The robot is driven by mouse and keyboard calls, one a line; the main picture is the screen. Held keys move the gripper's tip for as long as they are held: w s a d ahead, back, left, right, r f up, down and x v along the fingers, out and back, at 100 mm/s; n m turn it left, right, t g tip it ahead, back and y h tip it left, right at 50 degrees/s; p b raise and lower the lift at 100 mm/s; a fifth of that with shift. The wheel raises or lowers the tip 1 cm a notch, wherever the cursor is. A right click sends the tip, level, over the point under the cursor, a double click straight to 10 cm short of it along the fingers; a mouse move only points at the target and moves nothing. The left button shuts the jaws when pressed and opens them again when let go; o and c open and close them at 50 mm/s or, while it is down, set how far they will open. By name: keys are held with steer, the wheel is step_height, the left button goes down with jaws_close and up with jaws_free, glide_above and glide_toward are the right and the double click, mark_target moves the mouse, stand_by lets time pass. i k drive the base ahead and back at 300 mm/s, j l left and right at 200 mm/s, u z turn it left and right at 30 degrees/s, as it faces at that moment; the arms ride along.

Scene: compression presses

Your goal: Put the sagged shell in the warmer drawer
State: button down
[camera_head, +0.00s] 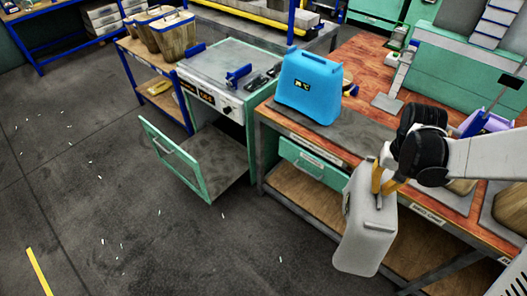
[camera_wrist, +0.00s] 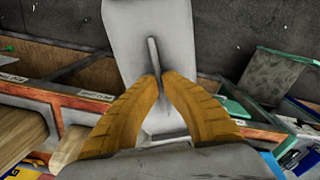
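My gripper (camera_head: 383,180) is shut on the thin upright tab at the top of a grey shell (camera_head: 364,232), which hangs upright in front of the workbench, clear of the floor. In the wrist view the yellow fingers (camera_wrist: 158,84) pinch this tab, with the grey shell (camera_wrist: 170,28) beyond them. The warmer drawer (camera_head: 205,190), with a green-framed front, is pulled out under the warmer (camera_head: 205,97), left of my gripper. Its visible floor looks empty. A blue shell (camera_head: 308,88) stands on the bench's left end. I cannot tell from its shape whether the held shell is sagged.
The wooden-topped bench (camera_head: 367,62) runs along the right; a small green drawer (camera_head: 313,165) under it sits slightly out, near the held shell. The floor (camera_head: 90,180) at left is open.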

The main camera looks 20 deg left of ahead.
mark_target(205, 166)
steer(key=i+j+u, duration=0.65)
steer(key=i+u, duration=0.15)
steer(key=i, duration=0.2)
steer(key=i+u, duration=0.35)
steer(key=i, duration=0.2)
steer(key=i+u, duration=0.4)
steer(key=i, duration=0.15)
steer(key=i+l+u, duration=0.25)
steer(key=l, duration=0.15)
